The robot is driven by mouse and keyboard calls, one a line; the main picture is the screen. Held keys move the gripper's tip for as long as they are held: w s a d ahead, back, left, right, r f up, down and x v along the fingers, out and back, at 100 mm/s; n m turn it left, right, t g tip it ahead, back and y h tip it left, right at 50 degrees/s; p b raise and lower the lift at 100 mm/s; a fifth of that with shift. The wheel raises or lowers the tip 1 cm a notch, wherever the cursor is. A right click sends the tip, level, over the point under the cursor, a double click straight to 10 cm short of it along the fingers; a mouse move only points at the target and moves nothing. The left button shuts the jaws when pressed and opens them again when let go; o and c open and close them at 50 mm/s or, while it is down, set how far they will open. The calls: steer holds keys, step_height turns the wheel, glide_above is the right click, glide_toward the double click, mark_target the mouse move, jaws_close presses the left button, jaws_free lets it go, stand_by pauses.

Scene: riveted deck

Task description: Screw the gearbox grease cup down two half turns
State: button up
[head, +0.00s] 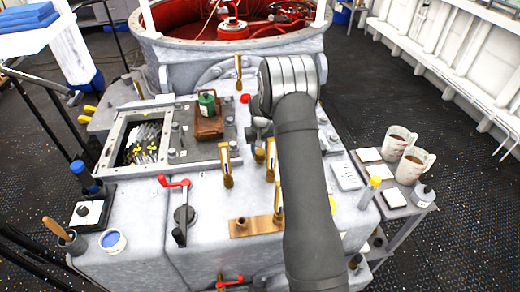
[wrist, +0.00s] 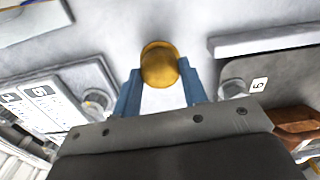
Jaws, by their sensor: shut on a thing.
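The grease cup (wrist: 159,66) is a rounded brass cap standing on the grey housing, in the upper middle of the wrist view. My gripper (wrist: 161,80) has its two blue fingers shut on the cup, one on each side. In the head view, my arm comes in from the lower right and its wrist hides most of the gripper. A bit of brass (head: 259,156) shows just below my wrist there; I cannot tell if it is the cup. The cup's base and thread are hidden.
Brass-handled levers (head: 226,166) stand close to my arm on the left. A red crank (head: 175,182) and a green-topped jar in a brown holder (head: 208,126) stand further left. Two mugs (head: 411,165) are on a side shelf at right. The open bay (head: 102,165) is at left.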

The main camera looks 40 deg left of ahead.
mark_target(260, 152)
steer(key=m, duration=0.6)
steer(key=shift+m, duration=0.3)
stand_by(0.4)
steer(key=shift+r, duration=0.1)
steer(key=o, duration=1)
step_height(260, 152, up, 17)
steer(key=shift+r, duration=0.2)
